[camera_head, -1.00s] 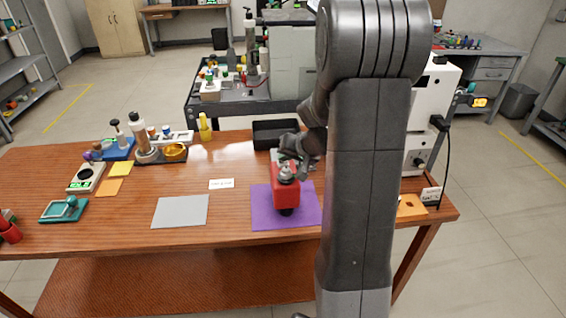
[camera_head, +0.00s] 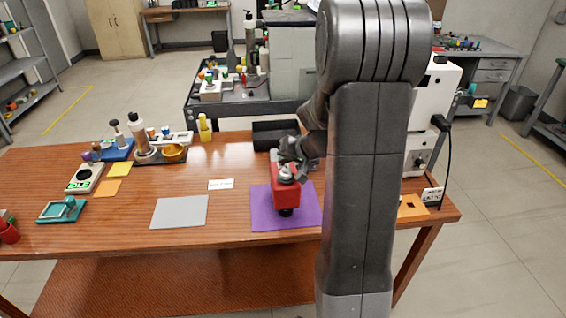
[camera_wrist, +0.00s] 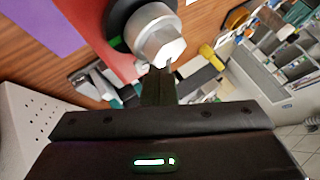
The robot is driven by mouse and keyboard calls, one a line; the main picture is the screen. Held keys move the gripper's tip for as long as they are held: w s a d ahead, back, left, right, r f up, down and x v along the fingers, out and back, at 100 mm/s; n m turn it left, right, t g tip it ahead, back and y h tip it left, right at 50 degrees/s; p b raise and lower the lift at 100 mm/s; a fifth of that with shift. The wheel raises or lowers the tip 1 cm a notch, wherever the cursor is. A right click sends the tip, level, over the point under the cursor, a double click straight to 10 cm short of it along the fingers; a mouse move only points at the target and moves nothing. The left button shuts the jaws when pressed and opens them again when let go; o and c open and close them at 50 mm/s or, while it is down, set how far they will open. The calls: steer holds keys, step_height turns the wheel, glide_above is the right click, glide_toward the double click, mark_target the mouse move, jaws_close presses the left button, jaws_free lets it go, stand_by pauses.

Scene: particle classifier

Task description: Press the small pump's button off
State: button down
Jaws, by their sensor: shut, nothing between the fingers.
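The small pump, a red box-like device (camera_head: 286,196), stands on a purple mat (camera_head: 262,215). It has a silver, faceted knob or button (camera_head: 286,173) on top. In the wrist view the silver button (camera_wrist: 158,38) sits in a dark ring with a green mark, beside the red body (camera_wrist: 92,30). My gripper (camera_head: 289,158) is shut and empty at the top of the pump. In the wrist view its dark fingertips (camera_wrist: 160,75) overlap the lower edge of the button. I cannot tell whether they touch it.
A black open bin (camera_head: 273,136) stands behind the pump. White equipment (camera_head: 430,100) is at the right, partly hidden by my arm. A grey mat (camera_head: 180,211) lies left, with bare wood between. Bottles and a scale (camera_head: 84,178) are farther left.

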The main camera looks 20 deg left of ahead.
steer(key=shift+r+p, duration=0.8)
steer(key=shift+r, duration=0.45)
step_height(320, 180, up, 5)
steer(key=p, duration=0.3)
steer(key=shift+f, duration=0.15)
stand_by(0.5)
steer(key=shift+f+b, duration=0.5)
steer(key=shift+f, duration=0.15)
steer(key=p, duration=0.3)
steer(key=shift+f+p, duration=0.1)
steer(key=shift+p, duration=0.3)
